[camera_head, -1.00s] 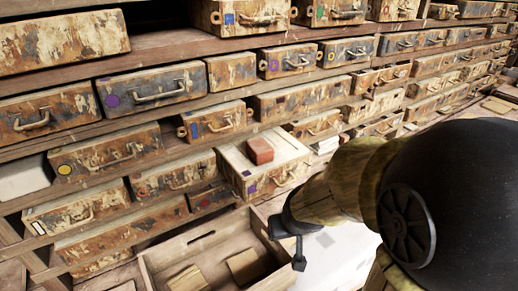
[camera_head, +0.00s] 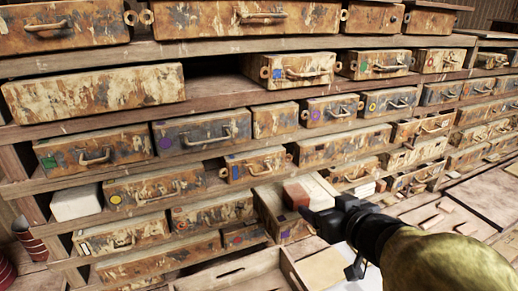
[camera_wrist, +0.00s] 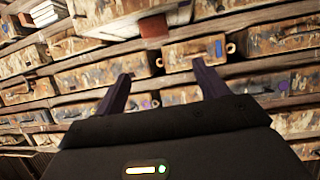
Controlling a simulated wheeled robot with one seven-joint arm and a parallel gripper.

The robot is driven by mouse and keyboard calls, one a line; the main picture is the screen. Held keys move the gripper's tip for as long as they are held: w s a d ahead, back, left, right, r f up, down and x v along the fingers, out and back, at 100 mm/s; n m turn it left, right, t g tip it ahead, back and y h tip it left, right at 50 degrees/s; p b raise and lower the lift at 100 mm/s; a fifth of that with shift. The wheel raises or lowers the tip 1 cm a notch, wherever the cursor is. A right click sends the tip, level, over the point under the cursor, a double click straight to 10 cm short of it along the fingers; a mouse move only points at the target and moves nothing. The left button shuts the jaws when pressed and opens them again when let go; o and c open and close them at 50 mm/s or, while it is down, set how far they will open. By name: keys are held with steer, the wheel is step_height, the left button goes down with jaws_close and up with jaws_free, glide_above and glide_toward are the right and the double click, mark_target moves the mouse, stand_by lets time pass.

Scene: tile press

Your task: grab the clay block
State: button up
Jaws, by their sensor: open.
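The reddish-brown clay block (camera_head: 296,194) sits on top of a pulled-out, pale-topped drawer (camera_head: 268,208) in the lower middle of the shelf wall. My gripper (camera_head: 312,216) is just in front and to the right of the block in the head view, partly overlapping the drawer top. In the wrist view the block (camera_wrist: 153,27) shows at the top middle, beyond the fingertips. My gripper's two dark fingers (camera_wrist: 161,72) are spread wide with nothing between them. A gap seems to separate fingers and block.
Rows of rusty drawers with handles and coloured marks fill the shelves (camera_head: 235,98). An open wooden box (camera_head: 235,275) stands below the block's drawer. A work surface with loose wooden pieces (camera_head: 466,228) lies to the right. A white block (camera_head: 76,203) sits on the left.

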steer(key=shift+w, duration=0.15)
steer(key=p, duration=0.5)
glide_toward(294, 189)
steer(key=shift+p+x, duration=0.65)
steer(key=shift+x, duration=0.55)
steer(key=shift+w+a+f+p, duration=0.15)
steer(key=shift+w+a+p, duration=0.1)
steer(key=shift+w+p, duration=0.15)
steer(key=shift+b+x, duration=0.3)
steer(key=shift+x, duration=1)
steer(key=shift+d, duration=0.1)
steer(key=shift+s, duration=0.1)
